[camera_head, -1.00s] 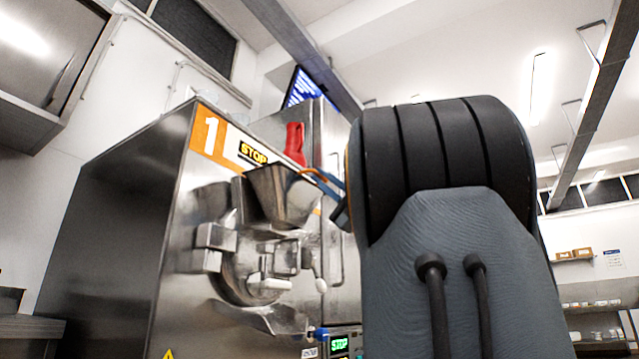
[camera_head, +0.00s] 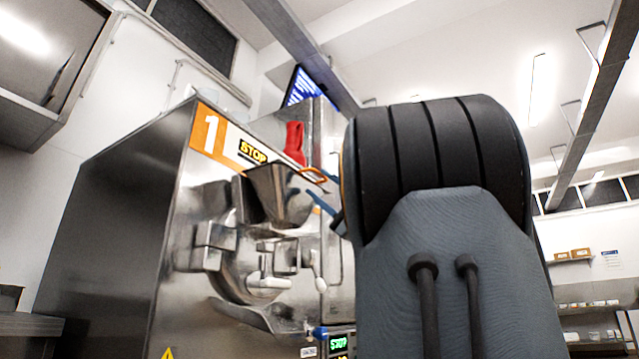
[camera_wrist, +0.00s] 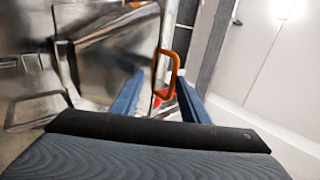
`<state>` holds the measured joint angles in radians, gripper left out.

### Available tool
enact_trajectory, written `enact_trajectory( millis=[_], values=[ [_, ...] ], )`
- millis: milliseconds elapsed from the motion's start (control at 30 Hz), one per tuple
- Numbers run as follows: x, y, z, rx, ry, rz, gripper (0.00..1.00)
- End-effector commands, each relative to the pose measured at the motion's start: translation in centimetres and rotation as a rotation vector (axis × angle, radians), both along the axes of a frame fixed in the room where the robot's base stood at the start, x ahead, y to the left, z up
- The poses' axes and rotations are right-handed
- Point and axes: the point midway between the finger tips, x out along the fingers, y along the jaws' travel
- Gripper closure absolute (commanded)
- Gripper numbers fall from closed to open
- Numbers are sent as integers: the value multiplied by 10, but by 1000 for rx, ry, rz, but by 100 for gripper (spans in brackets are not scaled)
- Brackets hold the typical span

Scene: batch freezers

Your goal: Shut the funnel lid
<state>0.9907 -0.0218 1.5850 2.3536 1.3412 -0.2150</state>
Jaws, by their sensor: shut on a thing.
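The funnel (camera_head: 283,197) is a metal hopper on the front of the machine marked 1. It also shows in the wrist view (camera_wrist: 112,55). Its lid has an orange loop handle (camera_head: 313,174), which stands at the funnel's top right edge. The lid plate is seen nearly edge-on, so I cannot tell its exact angle. My gripper (camera_wrist: 160,82) has blue fingers on either side of the orange handle (camera_wrist: 172,65) in the wrist view and is shut on it. The contact itself is not clearly shown. In the head view, my arm hides most of the gripper.
The freezer (camera_head: 110,220) has a steel body. Below the funnel is its front door with white-knobbed levers (camera_head: 268,283) and a spout tray (camera_head: 255,316). A red object (camera_head: 294,142) stands behind the funnel.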

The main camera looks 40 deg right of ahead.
Motion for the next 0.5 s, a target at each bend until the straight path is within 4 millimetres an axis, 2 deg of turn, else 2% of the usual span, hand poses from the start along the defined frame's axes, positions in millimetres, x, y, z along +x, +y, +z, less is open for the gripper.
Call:
enact_trajectory(
  millis=[33, 200, 500],
  values=[
    [-3, -6, -13, 10, 15, -4, 73],
    [-25, -9, -30, 6, 9, 0, 73],
    [-44, -9, -45, 2, 2, 6, 73]
  ],
)
